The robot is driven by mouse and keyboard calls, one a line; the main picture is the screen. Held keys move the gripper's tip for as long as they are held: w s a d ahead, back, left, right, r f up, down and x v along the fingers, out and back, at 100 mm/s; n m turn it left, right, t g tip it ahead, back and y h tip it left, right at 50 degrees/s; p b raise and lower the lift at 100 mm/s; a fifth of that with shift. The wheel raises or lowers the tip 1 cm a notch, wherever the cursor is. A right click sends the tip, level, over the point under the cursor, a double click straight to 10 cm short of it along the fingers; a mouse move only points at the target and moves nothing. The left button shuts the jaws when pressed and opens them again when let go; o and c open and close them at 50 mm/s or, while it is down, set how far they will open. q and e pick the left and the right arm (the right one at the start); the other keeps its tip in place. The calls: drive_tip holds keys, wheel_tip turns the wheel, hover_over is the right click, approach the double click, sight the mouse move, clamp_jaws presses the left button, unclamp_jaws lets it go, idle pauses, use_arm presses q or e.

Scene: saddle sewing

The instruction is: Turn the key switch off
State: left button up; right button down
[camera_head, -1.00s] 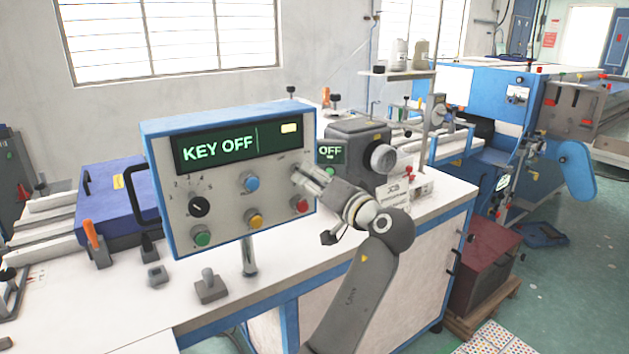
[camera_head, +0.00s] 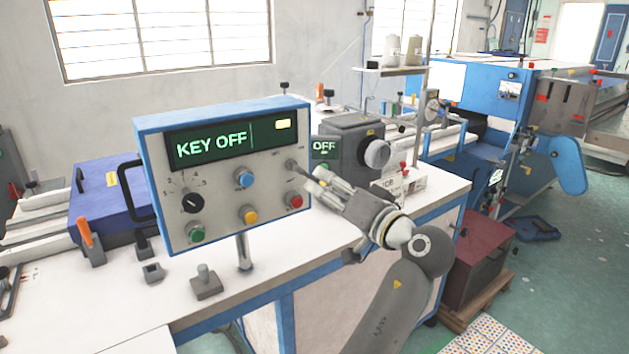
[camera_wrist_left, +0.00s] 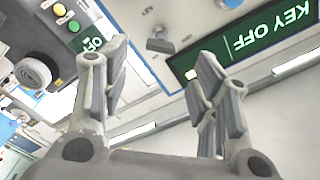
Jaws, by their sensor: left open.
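The control panel (camera_head: 218,215) is a grey-faced box in a blue frame, and its display (camera_head: 215,144) reads "KEY OFF". The key switch (camera_head: 293,166) is a small grey knob at the upper right of the panel face. It also shows in the left wrist view (camera_wrist_left: 158,41), beyond and between the fingers. My left gripper (camera_head: 314,181) is just right of and below the key switch, open and empty, with a gap between the fingertips and the switch. Its spread fingers also show in the left wrist view (camera_wrist_left: 164,72). My right gripper is not in view.
A black rotary knob (camera_head: 193,203) and blue (camera_head: 244,179), yellow (camera_head: 248,214), green (camera_head: 196,233) and red (camera_head: 294,200) buttons share the panel face. A grey machine head (camera_head: 350,150) stands behind my gripper.

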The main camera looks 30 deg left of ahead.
use_arm(q)
drive_tip(key=v, duration=0.3)
drive_tip(key=shift+s+d, duration=0.2)
